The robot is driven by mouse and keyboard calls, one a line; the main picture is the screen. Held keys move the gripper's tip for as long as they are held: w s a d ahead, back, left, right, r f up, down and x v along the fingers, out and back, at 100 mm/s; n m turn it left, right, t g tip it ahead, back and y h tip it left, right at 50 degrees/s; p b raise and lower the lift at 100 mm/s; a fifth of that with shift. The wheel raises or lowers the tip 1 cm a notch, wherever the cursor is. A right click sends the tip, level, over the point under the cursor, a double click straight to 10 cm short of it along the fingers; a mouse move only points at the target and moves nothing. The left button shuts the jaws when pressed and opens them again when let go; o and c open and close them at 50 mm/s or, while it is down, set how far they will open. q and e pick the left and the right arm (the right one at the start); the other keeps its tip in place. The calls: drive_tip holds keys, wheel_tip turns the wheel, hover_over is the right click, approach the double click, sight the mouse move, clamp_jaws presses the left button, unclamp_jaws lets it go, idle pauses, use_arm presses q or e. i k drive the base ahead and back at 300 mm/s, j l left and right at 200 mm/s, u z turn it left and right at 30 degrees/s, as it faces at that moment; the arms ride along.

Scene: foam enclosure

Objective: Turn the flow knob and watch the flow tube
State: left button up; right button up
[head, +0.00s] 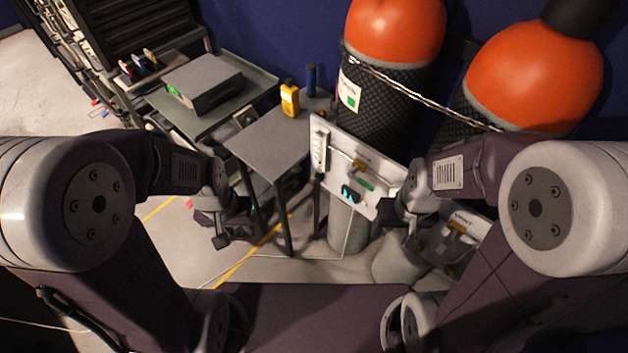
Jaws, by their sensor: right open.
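A pale upright panel (335,180) stands in front of the gas cylinders, tilted in the picture. A narrow white upright gauge, which looks like the flow tube (319,148), is on its left end; its reading is too small to make out. A small yellow-brown fitting (358,166) sits near the panel's middle; I cannot tell whether it is the flow knob. My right gripper (408,226) is open at the panel's right edge, partly hidden by its own arm; contact is unclear. My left gripper (228,236) hangs left of the panel, apart from it, its jaws unclear.
Two orange-topped cylinders (395,30) stand behind the panel, held by a chain (420,95). A grey table (270,140) bears a yellow handheld device (290,100). A grey box (203,82) sits on a cart. A second panel (455,240) is at lower right.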

sight(318, 178)
drive_tip(key=i+j+u, duration=0.1)
drive_tip(key=u, duration=0.35)
drive_tip(key=i+u, duration=0.25)
drive_tip(key=u, duration=0.2)
